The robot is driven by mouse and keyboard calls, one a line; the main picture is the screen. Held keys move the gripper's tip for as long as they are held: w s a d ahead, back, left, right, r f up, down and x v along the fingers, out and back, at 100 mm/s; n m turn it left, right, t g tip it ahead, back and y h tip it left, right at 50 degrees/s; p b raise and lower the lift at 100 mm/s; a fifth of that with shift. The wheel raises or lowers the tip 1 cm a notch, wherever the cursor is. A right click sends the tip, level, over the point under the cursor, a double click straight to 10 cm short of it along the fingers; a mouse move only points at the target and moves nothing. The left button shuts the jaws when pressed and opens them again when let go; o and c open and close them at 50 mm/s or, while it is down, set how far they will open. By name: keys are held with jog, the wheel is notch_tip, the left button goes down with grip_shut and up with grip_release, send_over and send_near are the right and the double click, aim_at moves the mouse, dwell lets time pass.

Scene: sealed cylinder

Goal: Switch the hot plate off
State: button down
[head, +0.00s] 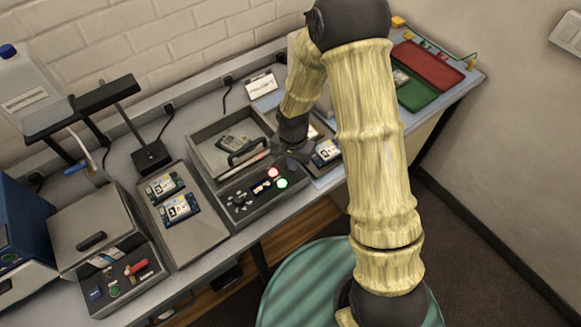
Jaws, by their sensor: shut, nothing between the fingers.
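A grey bench unit (205,148), which looks like the hot plate, stands at the middle of the bench. It has a recessed flat top with a small circuit board and a black handle (246,152). Its sloped front panel carries dark knobs (240,200), a lit red lamp or button (274,173) and a lit green one (282,184). My gripper (283,158) is shut and empty, just above the unit's right side, behind the red light. Whether its tips touch the unit cannot be told. My arm hides part of the bench behind it.
A grey lidded box (88,217) with a red switch (136,267) stands at left, beside a blue unit (22,222). A board tray (190,238) adjoins the centre unit. Red (428,64) and green (415,95) trays lie at far right. A black stand (150,158) rises behind.

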jog(key=shift+f, duration=0.25)
jog(key=shift+r+p, duration=2.4)
jog(key=shift+r, duration=1.15)
jog(key=s+d+r+n+t+b, duration=0.2)
jog(key=s+d+r+n, duration=0.3)
jog(key=s+d+r, duration=0.5)
jog(key=shift+s+d+r+t+b, duration=0.35)
jog(key=shift+d+r+b, duration=0.55)
jog(key=shift+d, duration=0.35)
